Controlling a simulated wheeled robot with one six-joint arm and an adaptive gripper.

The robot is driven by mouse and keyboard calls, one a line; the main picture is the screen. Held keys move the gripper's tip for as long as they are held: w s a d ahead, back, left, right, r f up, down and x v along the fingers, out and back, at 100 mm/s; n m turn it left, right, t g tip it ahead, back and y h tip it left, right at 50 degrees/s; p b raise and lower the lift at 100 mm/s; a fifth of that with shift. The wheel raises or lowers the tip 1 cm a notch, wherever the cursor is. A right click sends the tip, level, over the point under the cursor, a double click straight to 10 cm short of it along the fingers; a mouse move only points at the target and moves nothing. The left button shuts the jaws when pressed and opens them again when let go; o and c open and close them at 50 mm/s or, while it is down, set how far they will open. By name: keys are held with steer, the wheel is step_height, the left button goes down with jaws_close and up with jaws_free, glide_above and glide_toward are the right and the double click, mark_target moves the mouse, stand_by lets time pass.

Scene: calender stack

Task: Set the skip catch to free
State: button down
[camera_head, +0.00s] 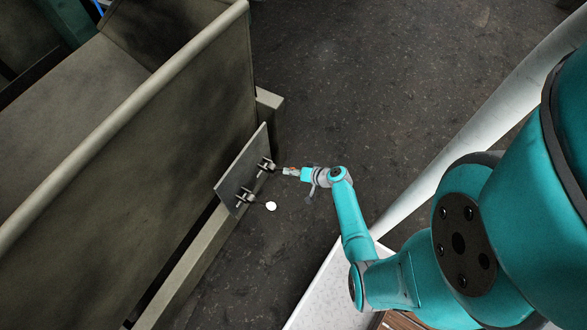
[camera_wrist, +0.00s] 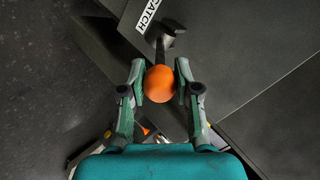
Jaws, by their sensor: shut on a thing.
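The skip catch (camera_wrist: 161,50) is a short dark lever with a round orange knob (camera_wrist: 158,86) at its end. Part of a white label (camera_wrist: 148,12) reading "CATCH" sits beside its pivot in the wrist view. My gripper (camera_wrist: 160,76) is shut on the orange knob, one finger on each side. In the head view my gripper (camera_head: 288,171) reaches the upper lever mount (camera_head: 266,164) on a grey plate (camera_head: 238,172); the knob is mostly hidden there. Any position markings are out of view or too small to read.
A second lever with a white knob (camera_head: 271,206) stands on the same plate, just below my gripper in the head view. A large grey-brown skip (camera_head: 150,150) with a raised rim fills the left. The dark floor (camera_head: 380,70) is clear at the upper middle.

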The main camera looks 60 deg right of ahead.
steer(key=shift+s+f+t, duration=0.2)
steer(key=shift+f+t, duration=0.1)
steer(key=shift+f, duration=0.15)
steer(key=c, duration=0.8)
jaws_free()
steer(key=v, duration=0.7)
steer(key=shift+s, duration=0.25)
